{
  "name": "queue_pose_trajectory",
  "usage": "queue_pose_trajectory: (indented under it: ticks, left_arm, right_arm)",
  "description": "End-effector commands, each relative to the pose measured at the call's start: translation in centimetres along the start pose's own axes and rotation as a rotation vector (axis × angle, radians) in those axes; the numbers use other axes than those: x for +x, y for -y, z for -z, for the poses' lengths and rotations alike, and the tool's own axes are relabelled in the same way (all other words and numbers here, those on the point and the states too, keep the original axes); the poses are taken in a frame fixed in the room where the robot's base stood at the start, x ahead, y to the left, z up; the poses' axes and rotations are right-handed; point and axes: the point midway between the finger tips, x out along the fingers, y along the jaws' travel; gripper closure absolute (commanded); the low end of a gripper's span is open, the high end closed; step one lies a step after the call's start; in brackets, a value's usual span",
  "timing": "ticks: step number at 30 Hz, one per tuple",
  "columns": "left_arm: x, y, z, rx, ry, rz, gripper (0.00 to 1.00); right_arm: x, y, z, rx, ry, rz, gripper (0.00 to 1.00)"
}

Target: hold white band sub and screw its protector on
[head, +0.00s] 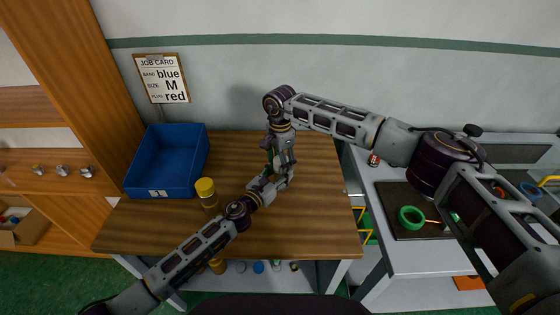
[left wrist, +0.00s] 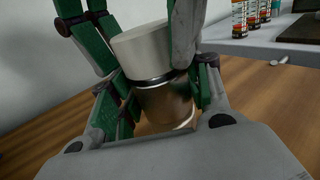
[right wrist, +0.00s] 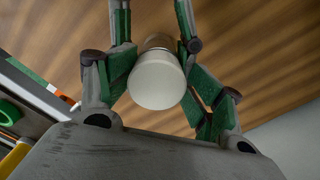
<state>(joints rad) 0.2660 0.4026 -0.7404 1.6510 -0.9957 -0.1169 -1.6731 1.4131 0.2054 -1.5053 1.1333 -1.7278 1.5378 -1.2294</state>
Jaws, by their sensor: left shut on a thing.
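My left gripper (left wrist: 155,95) is shut on the brass-coloured metal body of the sub (left wrist: 165,105), held above the wooden table. The pale white protector (left wrist: 140,45) is on top of it, with a dark ring where they meet; how far it is threaded I cannot tell. My right gripper (right wrist: 155,60) comes down from above, its fingers on either side of the protector (right wrist: 157,82). I cannot tell whether its pads press on it. In the head view both grippers meet over the table's middle, my right one (head: 283,160) largely hiding the sub.
A blue bin (head: 165,165) stands at the table's back left. A yellow-topped cylinder (head: 206,188) stands in front of it, close to my left arm. The right part of the wooden table (head: 320,215) is clear. A grey bench with a green ring (head: 411,217) is further right.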

Motion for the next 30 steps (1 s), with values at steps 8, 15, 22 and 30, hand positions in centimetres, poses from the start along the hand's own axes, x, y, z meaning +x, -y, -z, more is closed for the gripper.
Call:
queue_pose_trajectory:
  ticks: [8,15,22,30]
  left_arm:
    - [0.1,0.0,-0.7,-0.002,0.010,0.000,0.95]
    - [0.2,-0.1,-0.7,-0.001,0.011,-0.001,0.95]
    - [0.2,-0.2,-0.7,0.000,0.011,-0.004,0.95]
    - [0.1,-0.2,-0.5,0.000,0.007,-0.003,0.95]
  right_arm:
    - [0.6,-0.4,0.3,0.003,-0.004,-0.013,0.45]
    - [0.5,-0.4,0.2,0.002,-0.003,-0.014,0.45]
    - [-1.0,-0.3,0.2,0.002,-0.002,-0.012,0.45]
    - [-3.5,-0.2,0.1,0.000,-0.001,-0.007,0.45]
